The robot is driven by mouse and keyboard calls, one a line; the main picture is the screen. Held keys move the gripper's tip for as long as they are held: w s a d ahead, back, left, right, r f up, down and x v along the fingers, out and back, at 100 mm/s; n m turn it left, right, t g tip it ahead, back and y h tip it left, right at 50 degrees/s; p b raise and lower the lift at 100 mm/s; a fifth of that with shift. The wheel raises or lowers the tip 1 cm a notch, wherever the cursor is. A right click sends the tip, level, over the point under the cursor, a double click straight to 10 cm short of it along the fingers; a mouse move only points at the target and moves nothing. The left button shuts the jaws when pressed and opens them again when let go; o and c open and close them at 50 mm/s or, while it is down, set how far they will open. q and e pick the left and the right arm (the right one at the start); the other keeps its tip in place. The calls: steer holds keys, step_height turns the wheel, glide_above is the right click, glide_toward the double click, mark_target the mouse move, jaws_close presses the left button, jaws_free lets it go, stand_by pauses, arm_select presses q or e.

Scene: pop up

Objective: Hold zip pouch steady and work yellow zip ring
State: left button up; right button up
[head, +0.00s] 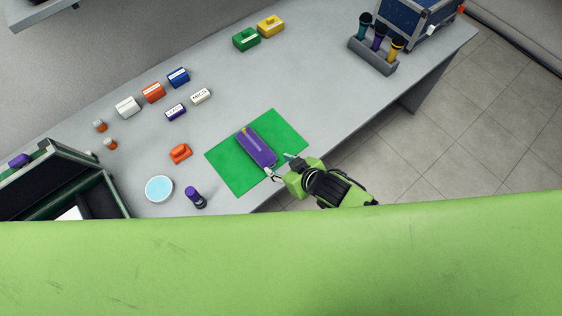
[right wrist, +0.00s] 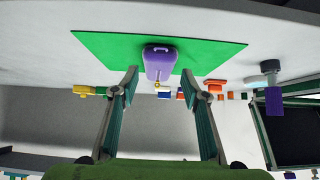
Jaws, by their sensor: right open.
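The purple zip pouch (head: 261,150) lies on the green mat (head: 228,176) in the head view. A small yellow spot, which looks like the zip ring (head: 243,130), is at its far end. In the right wrist view, the pouch (right wrist: 160,60) appears between and beyond the finger tips, with the yellow ring (right wrist: 157,84) at its lower end. My right gripper (head: 279,164) is open and empty at the pouch's near end, by the mat's right edge. Whether a finger touches the pouch is unclear. My left gripper is not in view.
Left of the mat are an orange object (head: 180,153), a round pale-blue-topped container (head: 159,189), a purple-topped cylinder (head: 195,197) and an open dark case (head: 80,180). Several small boxes stand farther back. A microphone rack (head: 372,56) is far right. The grey table right of the mat is clear.

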mark_target(270, 161)
steer(key=shift+w+f+b, duration=0.2)
steer(key=shift+f+b, duration=0.15)
steer(key=b+x, duration=0.5)
steer(key=shift+a+f, duration=0.1)
steer(key=shift+a, duration=0.1)
steer(key=shift+b+x, duration=0.35)
steer(key=shift+x, duration=0.55)
steer(key=shift+w, duration=0.1)
jaws_close()
